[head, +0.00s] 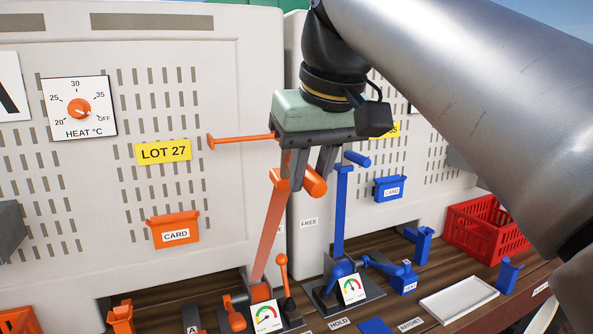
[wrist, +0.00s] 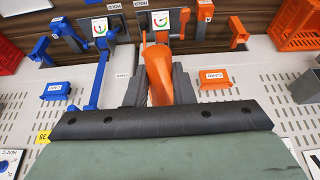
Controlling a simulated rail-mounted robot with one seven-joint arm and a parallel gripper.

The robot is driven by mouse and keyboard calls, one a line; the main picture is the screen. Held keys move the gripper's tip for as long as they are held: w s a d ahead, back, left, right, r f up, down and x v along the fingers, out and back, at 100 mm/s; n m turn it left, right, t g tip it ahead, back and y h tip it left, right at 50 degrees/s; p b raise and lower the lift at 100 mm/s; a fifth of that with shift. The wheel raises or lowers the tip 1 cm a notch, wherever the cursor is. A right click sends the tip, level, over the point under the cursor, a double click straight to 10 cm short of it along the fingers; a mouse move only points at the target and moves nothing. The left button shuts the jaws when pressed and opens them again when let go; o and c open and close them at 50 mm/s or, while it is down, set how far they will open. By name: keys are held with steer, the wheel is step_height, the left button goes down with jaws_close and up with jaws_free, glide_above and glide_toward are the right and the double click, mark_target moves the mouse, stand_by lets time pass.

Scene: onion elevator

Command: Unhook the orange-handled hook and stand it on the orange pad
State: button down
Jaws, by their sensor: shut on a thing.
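My gripper (head: 313,172) points down and is shut on the short round handle (head: 316,184) at the top of the tall orange lever (head: 268,230). The lever leans slightly and its foot is at the bench beside a gauge. In the wrist view the orange handle (wrist: 165,75) rises between my two dark fingers. An orange rod (head: 240,138) with a disc end runs from the left toward my gripper, which hides its right end. I cannot pick out a separate orange-handled hook. I see no orange pad.
A blue lever (head: 340,210) stands close on the right. Blue (head: 389,187) and orange (head: 175,228) card boxes are on the pale panels. A white tray (head: 460,299), blue pad (head: 375,326) and red crate (head: 488,226) are at the right. A small orange ball lever (head: 283,275) stands by the foot.

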steer(key=shift+s+d, duration=0.15)
steer(key=shift+s, duration=0.3)
steer(key=shift+f, duration=0.1)
steer(key=shift+w+a+f+g+h+b, duration=0.25)
steer(key=shift+w+f+b, duration=1.05)
steer(key=shift+f, duration=6.05)
steer(key=shift+w+a+f+g+b, duration=0.45)
steer(key=shift+f+b, duration=1.8)
steer(key=shift+f, duration=5.15)
steer(key=shift+w+a+f+g+h+b, duration=0.15)
steer(key=shift+w+f+g+b, duration=1.05)
steer(key=shift+f, duration=6.15)
steer(key=shift+s+t+b, duration=0.5)
steer(key=shift+s+t, duration=0.05)
steer(key=shift+t, duration=0.15)
steer(key=c, duration=1.2)
jaws_free()
steer(key=shift+o, duration=0.2)
